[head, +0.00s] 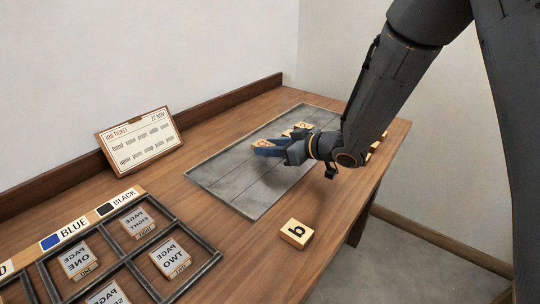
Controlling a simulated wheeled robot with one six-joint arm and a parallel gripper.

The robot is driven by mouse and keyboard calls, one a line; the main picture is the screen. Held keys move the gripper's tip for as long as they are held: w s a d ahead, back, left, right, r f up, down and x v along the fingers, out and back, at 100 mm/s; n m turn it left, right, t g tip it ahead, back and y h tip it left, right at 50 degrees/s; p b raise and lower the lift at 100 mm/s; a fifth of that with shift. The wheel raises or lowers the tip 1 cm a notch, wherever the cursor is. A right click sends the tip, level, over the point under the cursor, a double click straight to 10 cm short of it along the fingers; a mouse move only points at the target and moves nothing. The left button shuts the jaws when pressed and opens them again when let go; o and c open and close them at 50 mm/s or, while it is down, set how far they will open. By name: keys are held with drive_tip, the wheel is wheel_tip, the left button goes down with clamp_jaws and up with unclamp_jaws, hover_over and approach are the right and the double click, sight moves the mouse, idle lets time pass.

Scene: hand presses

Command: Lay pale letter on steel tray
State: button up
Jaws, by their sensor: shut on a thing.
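The steel tray (232,184) is a grey, low-rimmed plate lying on the wooden table. My gripper (265,149) is over the tray's middle, its blue-grey fingers pointing left. It is shut on a pale letter block (262,143) with a reddish mark on top. The fingers hide much of this block, and I cannot tell whether it touches the tray. Another pale block (299,130) shows just behind the gripper, over the tray's far part. My gripper and arm hide the tray's right side.
A wooden block with a black letter (297,233) lies on the table in front of the tray. More blocks (376,146) show partly behind my arm. A dark compartmented frame (208,258) holds page blocks at the lower left. A job ticket (140,138) leans at the back.

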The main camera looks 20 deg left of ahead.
drive_tip(key=shift+f, duration=1.5)
drive_tip(key=shift+f, duration=0.2)
drive_tip(key=o, duration=1)
drive_tip(key=shift+r, duration=0.25)
drive_tip(key=v, duration=1.2)
